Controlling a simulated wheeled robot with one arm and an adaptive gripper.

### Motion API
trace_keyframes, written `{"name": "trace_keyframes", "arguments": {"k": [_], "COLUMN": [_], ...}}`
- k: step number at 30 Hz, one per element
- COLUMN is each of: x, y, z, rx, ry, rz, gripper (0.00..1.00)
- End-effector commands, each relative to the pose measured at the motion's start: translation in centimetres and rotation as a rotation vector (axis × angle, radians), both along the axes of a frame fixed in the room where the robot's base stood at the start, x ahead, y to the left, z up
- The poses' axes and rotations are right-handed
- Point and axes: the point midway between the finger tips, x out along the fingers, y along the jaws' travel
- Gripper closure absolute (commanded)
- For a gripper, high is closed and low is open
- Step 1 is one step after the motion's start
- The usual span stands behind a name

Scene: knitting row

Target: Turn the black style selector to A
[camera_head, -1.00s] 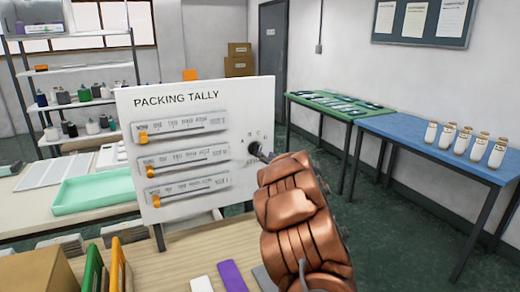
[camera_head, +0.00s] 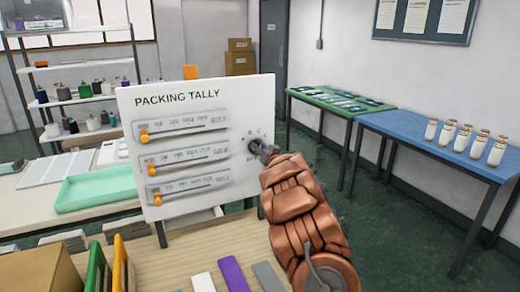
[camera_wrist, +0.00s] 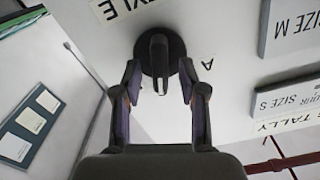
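The black style selector (camera_head: 255,147) is a round knob at the right side of the white PACKING TALLY board (camera_head: 205,92), partly hidden by my gripper in the head view. In the wrist view the selector (camera_wrist: 160,42) has a raised ridge running up and down the picture. Whether the fingers touch the knob's rim is unclear.
Three slider scales with orange knobs (camera_head: 145,135) are on the board's left. Coloured strips (camera_head: 232,274) and upright green and orange panels lie on the bench below. A blue table (camera_head: 400,125) with white bottles stands at right. The space before the board's right side is taken by my arm.

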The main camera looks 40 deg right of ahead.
Motion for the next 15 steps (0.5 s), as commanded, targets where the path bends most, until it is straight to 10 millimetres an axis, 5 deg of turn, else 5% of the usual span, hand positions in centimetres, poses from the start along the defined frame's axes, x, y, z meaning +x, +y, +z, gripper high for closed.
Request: {"name": "trace_keyframes", "arguments": {"k": [11, 15], "x": [-0.01, -0.01], "y": [0.01, 0.02], "z": [0.01, 0.03], "rx": [0.000, -0.001], "ry": [0.000, 0.000], "rz": [0.000, 0.000], "gripper": [0.98, 1.00]}}
